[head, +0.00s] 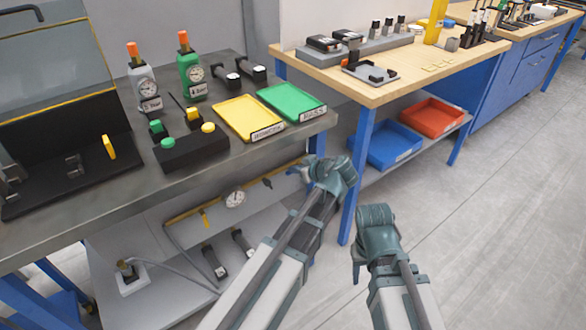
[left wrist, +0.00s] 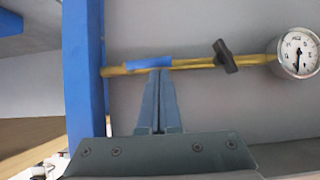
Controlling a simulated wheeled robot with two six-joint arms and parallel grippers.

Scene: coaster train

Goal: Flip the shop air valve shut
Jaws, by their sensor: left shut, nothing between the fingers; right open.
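A yellow air pipe (head: 180,216) runs along the panel under the left bench; it also crosses the left wrist view (left wrist: 195,64). A blue lever (left wrist: 148,63) lies nearly along the pipe, close to the blue bench leg. A black handle (left wrist: 225,56) sits tilted across the pipe, between the blue lever and a round gauge (left wrist: 297,52). The gauge also shows in the head view (head: 235,199). My left gripper (head: 308,168) is shut and empty; its fingertips (left wrist: 160,72) appear right at the blue lever, contact unclear. My right gripper (head: 358,262) is open, away from the pipe.
A blue bench leg (left wrist: 84,70) stands just left of my left fingers. A yellow lever (head: 204,218) hangs from the pipe further left. The benchtop above holds a yellow tray (head: 248,118) and a green tray (head: 291,103). Open floor (head: 480,230) lies to the right.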

